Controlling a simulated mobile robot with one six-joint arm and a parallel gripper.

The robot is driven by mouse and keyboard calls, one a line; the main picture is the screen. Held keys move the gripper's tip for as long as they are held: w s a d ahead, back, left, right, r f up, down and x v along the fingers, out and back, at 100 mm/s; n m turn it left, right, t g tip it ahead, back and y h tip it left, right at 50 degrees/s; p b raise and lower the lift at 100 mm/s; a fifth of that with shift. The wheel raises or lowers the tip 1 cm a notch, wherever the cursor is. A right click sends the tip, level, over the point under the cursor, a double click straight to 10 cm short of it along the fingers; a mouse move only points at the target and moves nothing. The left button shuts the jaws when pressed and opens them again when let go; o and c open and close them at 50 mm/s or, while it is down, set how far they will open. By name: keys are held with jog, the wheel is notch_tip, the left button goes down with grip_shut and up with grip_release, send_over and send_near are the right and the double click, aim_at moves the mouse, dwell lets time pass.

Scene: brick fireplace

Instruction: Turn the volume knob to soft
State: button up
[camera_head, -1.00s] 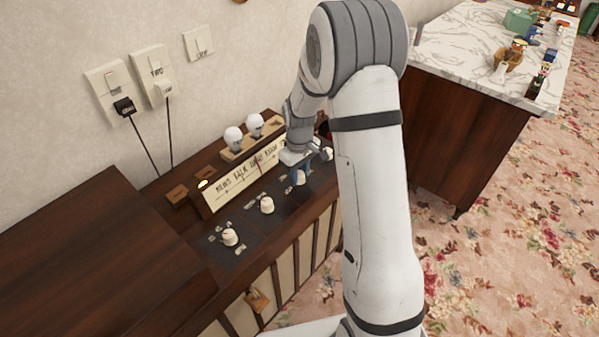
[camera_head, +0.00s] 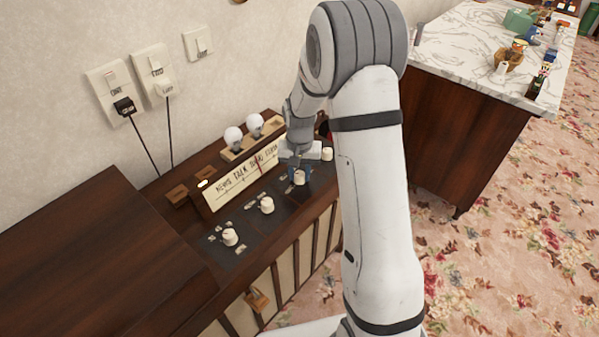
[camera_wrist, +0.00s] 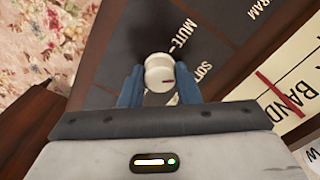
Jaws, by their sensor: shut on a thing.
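The volume knob (camera_wrist: 158,71) is a cream, round knob on the dark control panel of the radio. It sits between the two blue fingers of my gripper (camera_wrist: 159,88), which is shut on it. The MUTE label (camera_wrist: 182,37) is further up in the wrist view. In the head view the held knob (camera_head: 299,178) is third from the near left in the row, with my gripper (camera_head: 299,173) over it from behind.
Other cream knobs stand on the panel: two to the left (camera_head: 229,237) (camera_head: 267,205) and one just to the right (camera_head: 327,153). The station dial (camera_head: 240,182) and two white bulbs (camera_head: 233,135) (camera_head: 254,125) are behind. A marble-topped counter (camera_head: 470,45) is at the right.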

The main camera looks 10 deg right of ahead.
aim_at(299, 173)
jog(key=shift+m, duration=0.6)
jog(key=o, duration=1)
notch_tip(299, 173, up, 8)
jog(key=shift+f+p, duration=0.25)
jog(key=shift+p, duration=0.15)
jog(key=shift+r, duration=0.2)
